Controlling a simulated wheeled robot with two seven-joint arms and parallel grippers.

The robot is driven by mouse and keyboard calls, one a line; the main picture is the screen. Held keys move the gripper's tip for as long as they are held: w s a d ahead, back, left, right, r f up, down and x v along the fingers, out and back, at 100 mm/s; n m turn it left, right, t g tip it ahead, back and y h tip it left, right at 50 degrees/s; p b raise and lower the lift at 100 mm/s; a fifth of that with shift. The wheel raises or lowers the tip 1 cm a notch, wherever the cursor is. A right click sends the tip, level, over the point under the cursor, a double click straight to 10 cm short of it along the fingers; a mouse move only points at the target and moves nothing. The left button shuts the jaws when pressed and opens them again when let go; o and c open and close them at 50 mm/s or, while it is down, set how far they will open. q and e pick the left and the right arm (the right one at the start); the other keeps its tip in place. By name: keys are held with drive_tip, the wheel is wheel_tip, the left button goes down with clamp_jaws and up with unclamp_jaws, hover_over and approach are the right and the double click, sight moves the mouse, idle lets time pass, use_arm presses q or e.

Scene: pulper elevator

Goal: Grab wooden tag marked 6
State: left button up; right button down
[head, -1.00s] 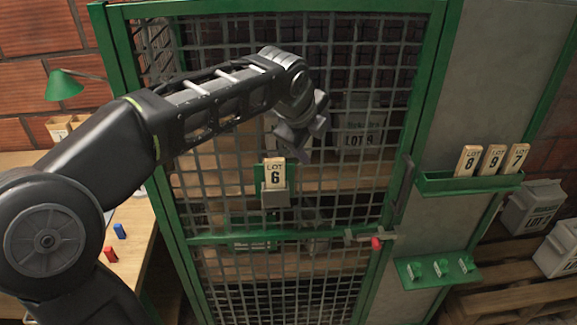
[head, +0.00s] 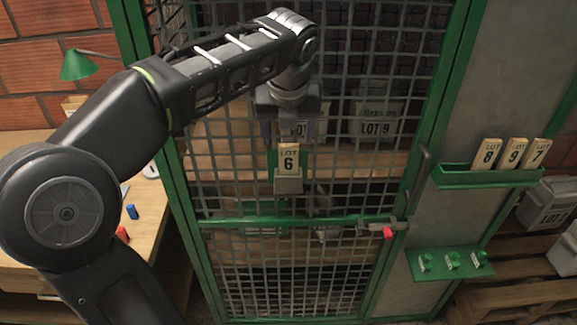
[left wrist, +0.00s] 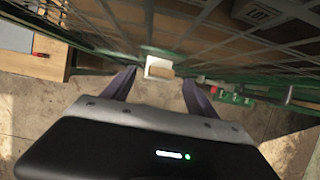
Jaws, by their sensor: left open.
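The wooden tag marked 6 (head: 288,160) stands upright in a small grey holder (head: 288,184) on the mesh door, its number facing me. My left gripper (head: 291,135) is open just above the tag, pointing down, with a finger on either side of its top. In the left wrist view, a pale rectangular holder top (left wrist: 159,67) lies between and beyond the open fingertips (left wrist: 160,78). The tag cannot be told clearly from its holder there. My right gripper is not in view.
The green-framed mesh door (head: 300,221) stands close behind the tag. A red-knobbed latch (head: 388,232) is at its right. A green rack (head: 490,178) holds tags 8, 9 and 7. A table (head: 140,205) with small red and blue pieces stands at left.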

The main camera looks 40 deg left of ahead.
sight(288, 146)
use_arm(q)
drive_tip(key=shift+f, duration=0.2)
drive_tip(key=shift+p+x, duration=0.45)
drive_tip(key=shift+x, duration=2.2)
drive_tip(key=shift+w+d, duration=0.1)
clamp_jaws()
